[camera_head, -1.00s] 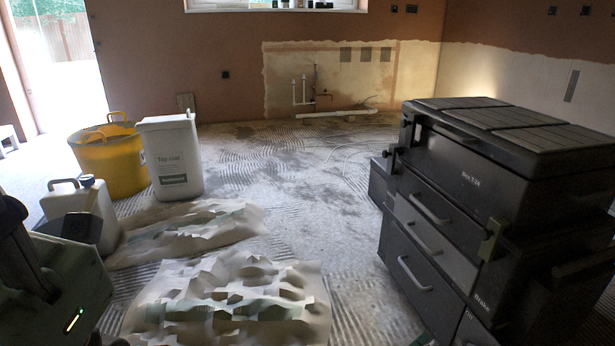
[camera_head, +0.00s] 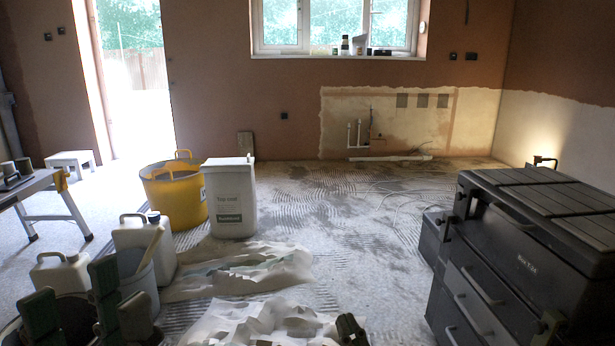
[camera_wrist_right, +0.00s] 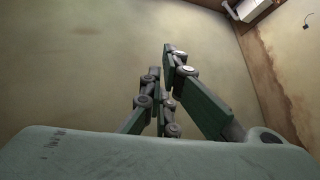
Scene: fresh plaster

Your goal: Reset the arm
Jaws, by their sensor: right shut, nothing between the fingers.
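My left gripper (camera_head: 82,305) is at the lower left of the head view, in front of the buckets. Its dark green finger parts stand apart, with no object visible between them. My right gripper (camera_head: 350,329) shows only as a small dark green part at the bottom edge, in front of the crumpled sheet. In the right wrist view the right gripper (camera_wrist_right: 166,85) has its green fingers close together with nothing held. Behind them is a plain beige surface.
A black toolbox stack (camera_head: 500,270) stands at the right. A yellow tub (camera_head: 175,200), a white Top coat bucket (camera_head: 230,205) and white canisters (camera_head: 135,240) stand at the left. Crumpled sheets (camera_head: 240,272) lie on the floor. A workbench (camera_head: 40,190) is far left.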

